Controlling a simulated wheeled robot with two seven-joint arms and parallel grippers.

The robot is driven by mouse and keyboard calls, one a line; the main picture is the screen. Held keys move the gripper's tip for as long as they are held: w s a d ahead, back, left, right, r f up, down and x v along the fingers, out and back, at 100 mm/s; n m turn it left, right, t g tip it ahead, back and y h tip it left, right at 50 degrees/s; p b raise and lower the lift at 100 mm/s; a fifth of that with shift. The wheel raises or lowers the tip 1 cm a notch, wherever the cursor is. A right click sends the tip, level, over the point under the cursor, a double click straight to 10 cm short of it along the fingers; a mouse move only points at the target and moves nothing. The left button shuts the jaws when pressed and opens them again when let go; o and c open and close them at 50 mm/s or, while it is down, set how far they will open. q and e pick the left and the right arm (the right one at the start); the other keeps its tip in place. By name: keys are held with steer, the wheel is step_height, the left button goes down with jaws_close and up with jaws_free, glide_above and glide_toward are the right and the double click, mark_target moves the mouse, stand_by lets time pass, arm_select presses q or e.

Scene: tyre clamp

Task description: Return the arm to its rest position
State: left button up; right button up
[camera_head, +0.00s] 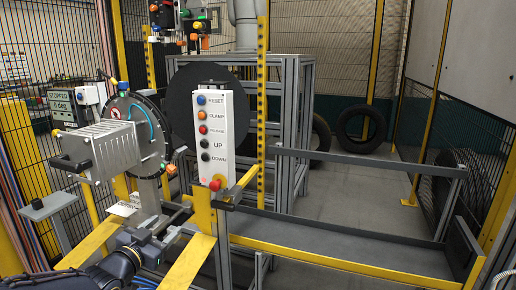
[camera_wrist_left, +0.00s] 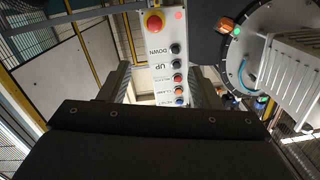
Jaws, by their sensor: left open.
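My left gripper (camera_head: 168,222) is at the lower left in the head view, below and left of the white control panel (camera_head: 213,135). The panel stands upright with a column of buttons labelled RESET, CLAMP, RELEASE, UP and DOWN, and a red emergency knob (camera_head: 215,184) at its foot. In the left wrist view the open jaws (camera_wrist_left: 160,78) frame part of the panel (camera_wrist_left: 163,55), which appears upside down. I see nothing held between the fingers. My left arm (camera_head: 110,268) reaches in from the bottom left. My right gripper is not in view.
A clamp machine with a round plate (camera_head: 138,135) and grey ribbed housing (camera_head: 100,148) stands left of the panel. Yellow rails (camera_head: 203,215) lie close around the gripper. A metal trough (camera_head: 330,240) extends right. Tyres (camera_head: 363,128) rest at the back wall.

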arm_select(q)
steer(key=s+a+r+n+g+y+p, duration=0.3)
steer(key=s+r+n+g+y+p, duration=0.25)
steer(key=s+r+p, duration=0.9)
steer(key=s+d+n+g+h+p, duration=0.1)
steer(key=s+d+g+h+p, duration=0.1)
steer(key=s, duration=0.8)
steer(key=s+d+r+n+g+h+p, duration=0.1)
steer(key=s+d+p, duration=0.4)
steer(key=s, duration=0.5)
steer(key=g+h+p, duration=0.1)
steer(key=g, duration=0.1)
steer(key=shift+g, duration=0.35)
steer(key=shift+w, duration=0.1)
steer(key=shift+c, duration=0.5)
stand_by(0.5)
